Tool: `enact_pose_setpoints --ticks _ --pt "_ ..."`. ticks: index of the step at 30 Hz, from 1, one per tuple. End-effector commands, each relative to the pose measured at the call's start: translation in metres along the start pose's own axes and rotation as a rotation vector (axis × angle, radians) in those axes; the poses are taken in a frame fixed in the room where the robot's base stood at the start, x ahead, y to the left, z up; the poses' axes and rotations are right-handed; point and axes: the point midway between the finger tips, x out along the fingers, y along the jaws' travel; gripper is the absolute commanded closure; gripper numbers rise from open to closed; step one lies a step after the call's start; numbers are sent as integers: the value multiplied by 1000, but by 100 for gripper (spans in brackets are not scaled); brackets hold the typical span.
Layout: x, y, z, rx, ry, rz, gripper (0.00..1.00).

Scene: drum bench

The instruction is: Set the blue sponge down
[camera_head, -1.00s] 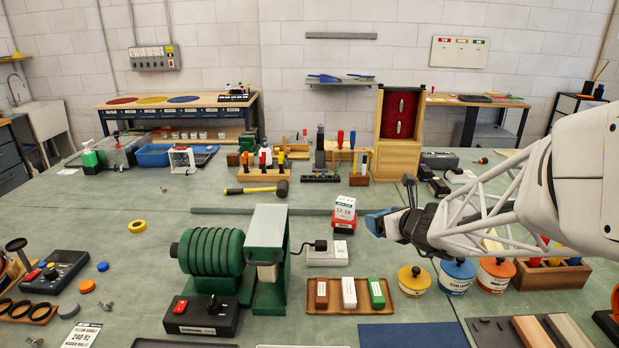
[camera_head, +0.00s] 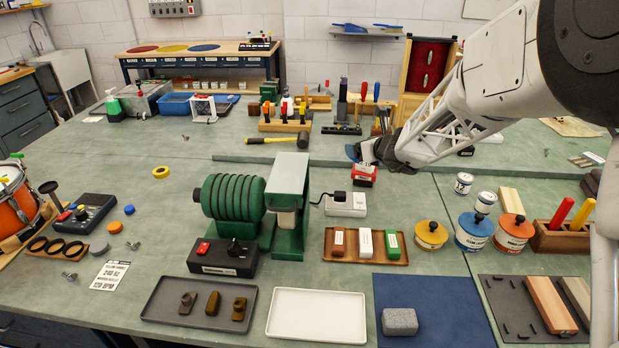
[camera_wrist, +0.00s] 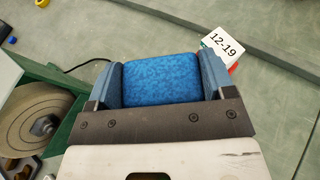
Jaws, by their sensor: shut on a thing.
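The blue sponge (camera_wrist: 160,78) is a speckled blue block in the wrist view. My gripper (camera_wrist: 160,82) is shut on it, with a blue-grey finger against each of its sides. In the head view my gripper (camera_head: 362,151) is over the bench, behind and above the red block (camera_head: 363,178). Only a small blue patch shows at its tip there, and I cannot tell finger from sponge.
A white tray (camera_head: 318,335), a blue mat (camera_head: 440,312) with a grey sponge (camera_head: 399,321), and a dark tray (camera_head: 160,312) lie at the front. The bench centre-left is fairly clear.

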Motion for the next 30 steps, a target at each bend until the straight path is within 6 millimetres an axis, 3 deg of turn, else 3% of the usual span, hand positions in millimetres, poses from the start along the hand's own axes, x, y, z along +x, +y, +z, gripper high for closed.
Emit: enact_pose_setpoints --ticks 14,30 --pt "95 15 9 -26 1 65 46" --pt "198 46 9 -56 1 134 46"
